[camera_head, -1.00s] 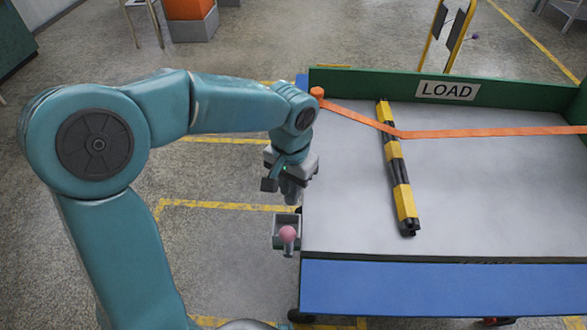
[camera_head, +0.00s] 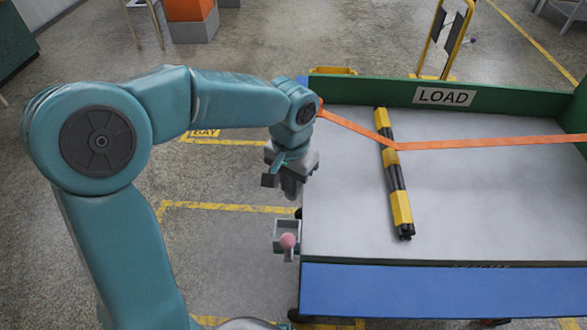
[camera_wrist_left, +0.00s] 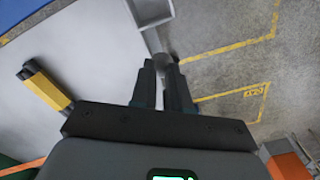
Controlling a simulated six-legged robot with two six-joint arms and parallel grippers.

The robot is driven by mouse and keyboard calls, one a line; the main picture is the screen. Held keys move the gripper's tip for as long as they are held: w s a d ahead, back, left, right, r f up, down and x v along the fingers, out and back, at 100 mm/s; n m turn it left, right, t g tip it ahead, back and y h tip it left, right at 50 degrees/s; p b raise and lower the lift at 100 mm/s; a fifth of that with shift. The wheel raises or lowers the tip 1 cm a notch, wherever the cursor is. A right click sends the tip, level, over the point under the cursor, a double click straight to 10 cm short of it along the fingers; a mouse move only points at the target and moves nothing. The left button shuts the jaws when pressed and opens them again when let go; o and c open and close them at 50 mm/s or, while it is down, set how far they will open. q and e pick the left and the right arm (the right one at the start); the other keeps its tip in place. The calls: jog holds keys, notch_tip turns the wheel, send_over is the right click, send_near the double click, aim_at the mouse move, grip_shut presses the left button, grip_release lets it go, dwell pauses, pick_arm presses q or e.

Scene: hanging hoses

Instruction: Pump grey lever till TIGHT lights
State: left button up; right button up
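My left gripper (camera_head: 290,180) points down beside the left edge of the cart. In the left wrist view its two dark fingers (camera_wrist_left: 161,80) are close together, with the end of a grey bar, which looks like the lever (camera_wrist_left: 160,48), between their tips. A small grey box (camera_head: 286,229) with a pink ball (camera_head: 288,241) is at the cart's left side, just below the gripper in the head view. An orange strap (camera_head: 480,142) crosses the cart and passes over a yellow and black bar (camera_head: 401,208). I see no readable TIGHT light. My right gripper is out of view.
The grey cart top (camera_head: 490,200) has a green back wall (camera_head: 540,100) with a LOAD sign (camera_head: 444,96) and a blue front panel (camera_head: 440,290). Open floor with yellow lines (camera_head: 225,207) lies left of the cart. A yellow frame (camera_head: 463,45) stands behind it.

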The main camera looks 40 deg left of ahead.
pick_arm(q)
jog(key=shift+w+a+r+p, duration=0.15)
jog(key=shift+w+r+p, duration=0.15)
jog(key=shift+r+p, duration=0.45)
jog(key=shift+w+a+r+p, duration=0.2)
jog(key=shift+w+r+p, duration=0.1)
jog(key=shift+r+p, duration=0.4)
jog(key=shift+w+a+r+p, duration=0.15)
jog(key=shift+w+r+p, duration=0.15)
jog(key=shift+r+p, duration=0.4)
jog(key=shift+s+d+f+b, duration=0.15)
jog(key=shift+s+f+b, duration=0.1)
jog(key=shift+f+b, duration=0.5)
jog(key=shift+s+d+f+b, duration=0.1)
jog(key=shift+s+f+b, duration=0.1)
jog(key=shift+f+b, duration=0.55)
jog(key=shift+s+d+f+b, duration=0.15)
jog(key=shift+s+f+b, duration=0.1)
jog(key=shift+f+b, duration=0.5)
jog(key=shift+s+d+f+b, duration=0.1)
jog(key=shift+s+f+b, duration=0.1)
jog(key=shift+f+b, duration=0.55)
jog(key=shift+s+d+f+b, duration=0.15)
jog(key=shift+f+b, duration=0.35)
jog(key=shift+f, duration=0.4)
